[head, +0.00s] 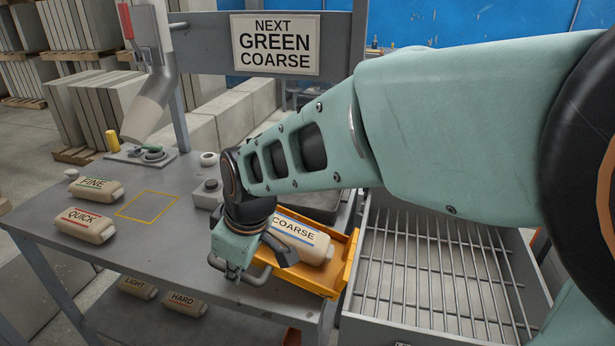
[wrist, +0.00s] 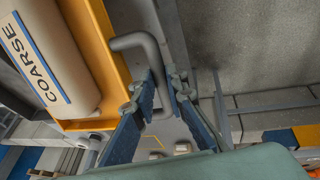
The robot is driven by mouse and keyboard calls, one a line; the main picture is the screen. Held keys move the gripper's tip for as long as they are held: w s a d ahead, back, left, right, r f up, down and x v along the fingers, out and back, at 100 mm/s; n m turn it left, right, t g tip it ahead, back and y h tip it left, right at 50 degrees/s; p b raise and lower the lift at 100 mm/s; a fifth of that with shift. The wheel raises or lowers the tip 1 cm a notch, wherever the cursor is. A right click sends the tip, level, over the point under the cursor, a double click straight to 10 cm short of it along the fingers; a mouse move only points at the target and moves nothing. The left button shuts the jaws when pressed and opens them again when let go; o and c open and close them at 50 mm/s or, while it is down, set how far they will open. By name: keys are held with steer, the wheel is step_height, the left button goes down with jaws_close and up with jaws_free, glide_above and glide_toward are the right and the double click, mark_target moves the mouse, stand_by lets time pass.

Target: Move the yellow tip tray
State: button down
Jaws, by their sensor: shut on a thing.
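The yellow tip tray (head: 350,264) is at the right end of the grey bench, beside a grated bin. A cream bottle marked COARSE (head: 298,238) with a blue line lies in it. My gripper (head: 250,270) is at the tray's left end, shut on its grey bar handle. In the wrist view, the handle (wrist: 148,48) runs from the tray's yellow wall (wrist: 103,60) to my fingers (wrist: 166,88). The COARSE bottle (wrist: 50,55) also shows there. My arm hides part of the tray's far side. I cannot tell whether the tray rests on the bench or is raised.
The grated bin (head: 440,275) stands right of the tray. Bottles marked FINE (head: 96,188) and QUICK (head: 85,225) lie at the bench's left. A yellow outlined square (head: 148,206) is empty. A sign (head: 276,43) reads NEXT GREEN COARSE. LIGHT and HARD bottles lie below.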

steer(key=d+r+y+b, duration=0.1)
steer(key=r+b, duration=0.1)
steer(key=b, duration=0.1)
steer(key=s+d+r+t+y+b, duration=0.1)
steer(key=d+r+b, duration=0.1)
steer(key=b, duration=0.1)
steer(key=d+r+y+b, duration=0.1)
steer(key=r+y+b, duration=0.1)
steer(key=b, duration=0.1)
steer(key=shift+s+d+r+m+t, duration=0.2)
steer(key=shift+r+m+t, duration=0.1)
steer(key=shift+t, duration=0.1)
steer(key=d+r+y+b, duration=0.1)
steer(key=b, duration=0.1)
steer(key=s+d+r+y+b, duration=0.1)
steer(key=d+r+b, duration=0.1)
steer(key=b, duration=0.1)
steer(key=shift+t, duration=0.4)
steer(key=shift+r, duration=0.15)
steer(key=c, duration=2)
jaws_free()
steer(key=shift+s+d, duration=0.1)
steer(key=shift+s, duration=0.05)
steer(key=shift+c, duration=0.2)
steer(key=shift+o, duration=0.5)
steer(key=v, duration=1.2)
steer(key=shift+f, duration=0.2)
steer(key=shift+d, duration=0.1)
